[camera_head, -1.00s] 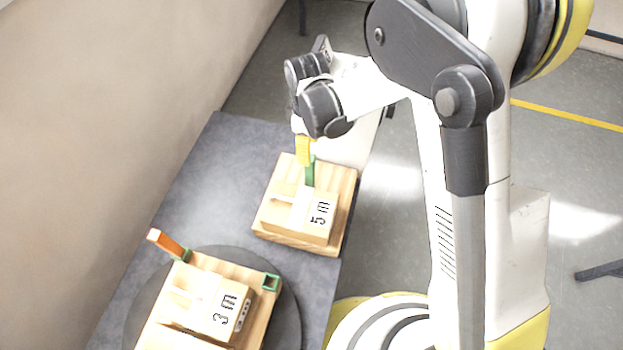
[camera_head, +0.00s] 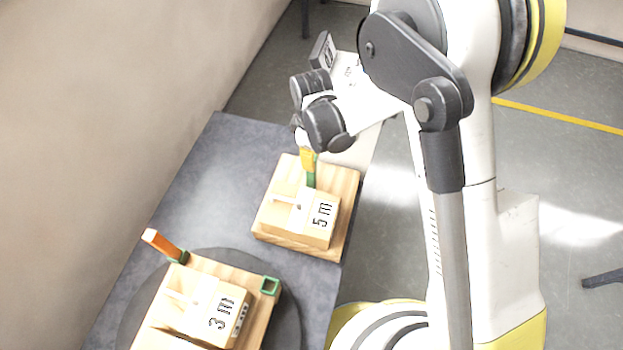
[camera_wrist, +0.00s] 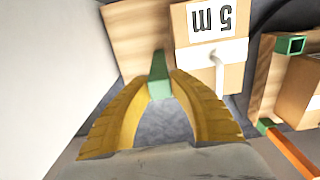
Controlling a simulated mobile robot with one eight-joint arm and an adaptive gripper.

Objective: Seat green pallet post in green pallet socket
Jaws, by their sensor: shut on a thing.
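The green pallet post (camera_head: 311,179) stands upright at the back of the "5 m" pallet. My gripper (camera_head: 308,160) is above it with its yellow fingers shut on its upper part. In the wrist view the post (camera_wrist: 159,74) shows between the fingertips (camera_wrist: 160,92). I cannot tell whether its lower end touches the pallet. The green pallet socket (camera_head: 270,286) is an empty square frame at the back right corner of the "3 m" pallet; it also shows in the wrist view (camera_wrist: 291,45).
The "5 m" pallet (camera_head: 345,205) carries a wooden block with a white strap. The "3 m" pallet (camera_head: 258,318) lies on a dark round plate (camera_head: 290,325). An orange post (camera_head: 161,243) leans from its left green socket (camera_head: 182,258). The grey table is clear at the back left.

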